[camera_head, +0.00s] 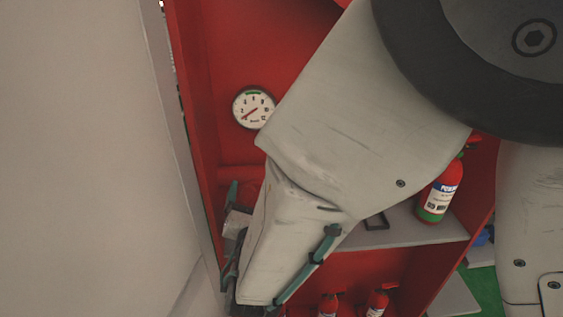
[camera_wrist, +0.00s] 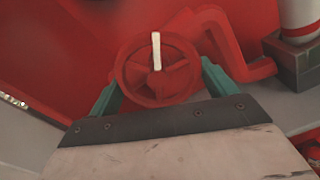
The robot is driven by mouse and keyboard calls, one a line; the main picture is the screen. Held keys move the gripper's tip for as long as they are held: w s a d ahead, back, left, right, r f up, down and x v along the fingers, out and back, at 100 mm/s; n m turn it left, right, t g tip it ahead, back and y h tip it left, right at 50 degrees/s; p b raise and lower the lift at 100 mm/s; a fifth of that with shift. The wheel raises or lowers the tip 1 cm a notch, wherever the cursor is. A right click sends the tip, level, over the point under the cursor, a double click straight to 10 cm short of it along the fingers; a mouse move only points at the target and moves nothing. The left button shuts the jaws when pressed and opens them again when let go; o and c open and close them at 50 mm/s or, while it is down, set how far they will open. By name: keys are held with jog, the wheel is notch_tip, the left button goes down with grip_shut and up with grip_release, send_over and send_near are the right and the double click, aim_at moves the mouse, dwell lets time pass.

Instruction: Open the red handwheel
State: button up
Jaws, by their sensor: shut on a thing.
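The red handwheel (camera_wrist: 130,72) shows in the wrist view as a spoked ring with a pale upright bar (camera_wrist: 156,52) in front of its upper middle. My gripper (camera_wrist: 157,82) has its two teal fingers on the left and right sides of the wheel, shut on its rim. In the head view my pale arm hides the handwheel, and the fingertips cannot be made out clearly there.
A red cabinet (camera_head: 225,60) surrounds the arm, with a pressure gauge (camera_head: 254,107) on its back wall. A fire extinguisher (camera_head: 437,192) stands on a grey shelf (camera_head: 425,233), with more below. A red pipe (camera_wrist: 240,68) runs right of the wheel. A pale wall (camera_head: 80,150) fills the left.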

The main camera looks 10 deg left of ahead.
jog(key=m, duration=0.4)
jog(key=shift+a+r+m, duration=0.1)
jog(key=shift+a+m, duration=0.05)
jog(key=shift+m, duration=0.15)
jog(key=m, duration=0.3)
jog(key=shift+s+r+m, duration=0.1)
jog(key=shift+m, duration=0.3)
jog(key=m, duration=0.4)
jog(key=shift+a+r, duration=0.1)
jog(key=shift+r+m, duration=0.1)
jog(key=shift+m, duration=2)
jog(key=o, duration=0.9)
jog(key=shift+c, duration=0.2)
jog(key=v, duration=0.7)
jog(key=shift+s, duration=0.4)
